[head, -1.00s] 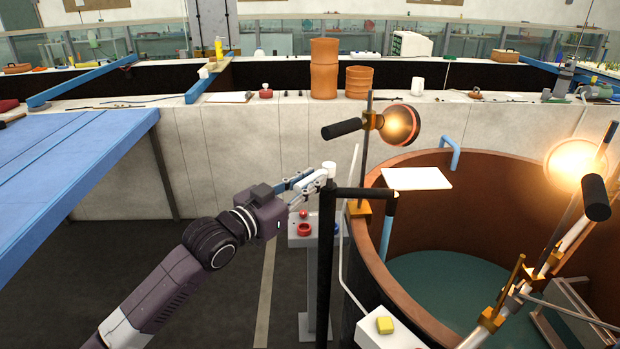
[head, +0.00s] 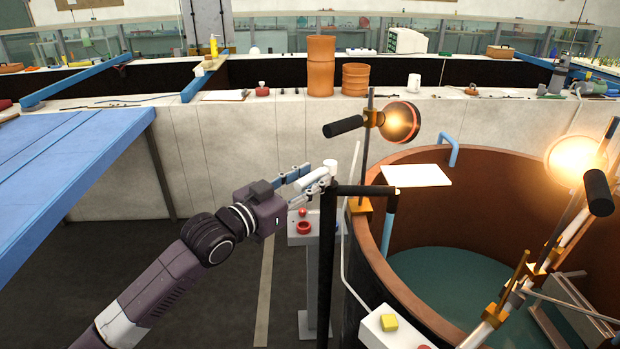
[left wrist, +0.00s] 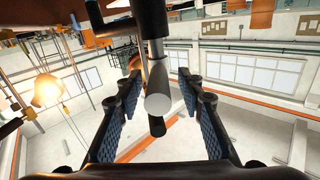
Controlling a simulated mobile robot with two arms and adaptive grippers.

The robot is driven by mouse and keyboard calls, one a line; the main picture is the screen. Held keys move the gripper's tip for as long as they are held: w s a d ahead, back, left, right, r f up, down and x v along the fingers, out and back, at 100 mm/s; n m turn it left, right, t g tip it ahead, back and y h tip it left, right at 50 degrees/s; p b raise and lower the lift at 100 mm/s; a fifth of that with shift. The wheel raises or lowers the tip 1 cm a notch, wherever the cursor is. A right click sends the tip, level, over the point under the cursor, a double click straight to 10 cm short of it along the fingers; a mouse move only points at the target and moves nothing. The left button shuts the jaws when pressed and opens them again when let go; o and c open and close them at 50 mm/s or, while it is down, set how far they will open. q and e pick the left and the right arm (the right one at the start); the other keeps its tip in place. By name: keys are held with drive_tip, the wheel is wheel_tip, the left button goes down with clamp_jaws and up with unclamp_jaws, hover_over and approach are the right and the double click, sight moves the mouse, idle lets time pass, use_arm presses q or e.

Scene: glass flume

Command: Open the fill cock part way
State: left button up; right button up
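The fill cock is a black standpipe (head: 326,255) with a pale cap (head: 330,167) on top. A black arm (head: 365,190) runs right from it to a blue spout (head: 389,225) at the tank (head: 385,278). My left gripper (head: 306,180) is at the cap's left side. The left wrist view shows its fingers (left wrist: 158,112) apart on both sides of a pale round-ended bar (left wrist: 158,104), with gaps on both sides. This bar looks like the cock's handle; in the head view the fingers partly hide it. My right gripper is not in view.
A pedestal box with red buttons (head: 304,228) stands just below my left gripper. A lit lamp (head: 400,122) and a white plate (head: 416,175) are close on the right. A blue table (head: 70,175) is at the left, with open dark floor between.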

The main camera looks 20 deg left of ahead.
use_arm(q)
drive_tip(key=v, duration=1.2)
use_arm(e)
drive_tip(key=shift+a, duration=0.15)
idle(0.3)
